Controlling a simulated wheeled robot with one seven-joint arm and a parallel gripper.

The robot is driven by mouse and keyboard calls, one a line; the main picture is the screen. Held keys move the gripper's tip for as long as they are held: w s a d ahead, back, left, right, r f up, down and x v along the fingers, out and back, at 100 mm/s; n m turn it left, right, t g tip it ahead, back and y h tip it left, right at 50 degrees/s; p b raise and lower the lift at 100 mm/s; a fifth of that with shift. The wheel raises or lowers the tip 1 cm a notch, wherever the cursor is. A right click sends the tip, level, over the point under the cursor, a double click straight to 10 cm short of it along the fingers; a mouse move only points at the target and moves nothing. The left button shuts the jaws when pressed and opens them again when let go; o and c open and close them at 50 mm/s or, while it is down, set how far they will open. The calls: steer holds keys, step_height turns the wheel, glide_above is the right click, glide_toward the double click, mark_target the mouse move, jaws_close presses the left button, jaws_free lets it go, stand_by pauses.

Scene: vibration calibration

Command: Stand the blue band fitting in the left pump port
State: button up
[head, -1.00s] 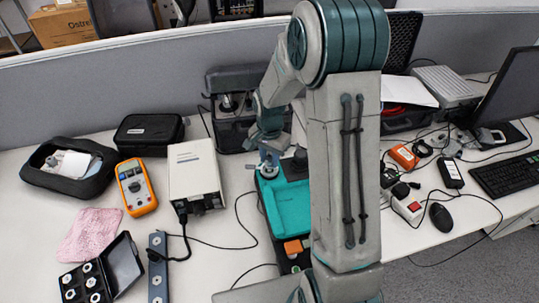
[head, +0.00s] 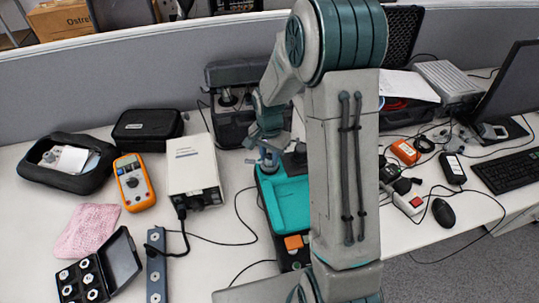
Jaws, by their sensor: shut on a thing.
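My gripper (head: 268,154) points down over the back left corner of a teal-topped unit (head: 290,205), which appears to be the pump. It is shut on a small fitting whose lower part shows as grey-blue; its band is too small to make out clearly. The fitting is at or just above the left port area at that corner. I cannot tell whether it is seated in the port or only over it. My own arm hides the right side of the unit.
An open black case (head: 88,282) with several light fittings and a grey strip with holes (head: 157,268) lie at the front left. A white box (head: 193,165), an orange meter (head: 133,183) and a pink cloth (head: 86,230) are left of the unit. Cables cross the table.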

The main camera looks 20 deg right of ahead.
steer(key=o, duration=1.1)
step_height(320, 180, up, 14)
steer(key=shift+f+b, duration=0.15)
steer(key=shift+b, duration=0.25)
steer(key=s+r+n+t, duration=0.1)
steer(key=s+n, duration=0.2)
steer(key=s, duration=0.4)
steer(key=s+r+n+t, duration=0.1)
steer(key=s+n, duration=0.2)
steer(key=s, duration=0.4)
steer(key=s+r+n+t, duration=0.1)
steer(key=s+r+n, duration=0.1)
steer(key=s, duration=0.5)
steer(key=shift+n, duration=0.5)
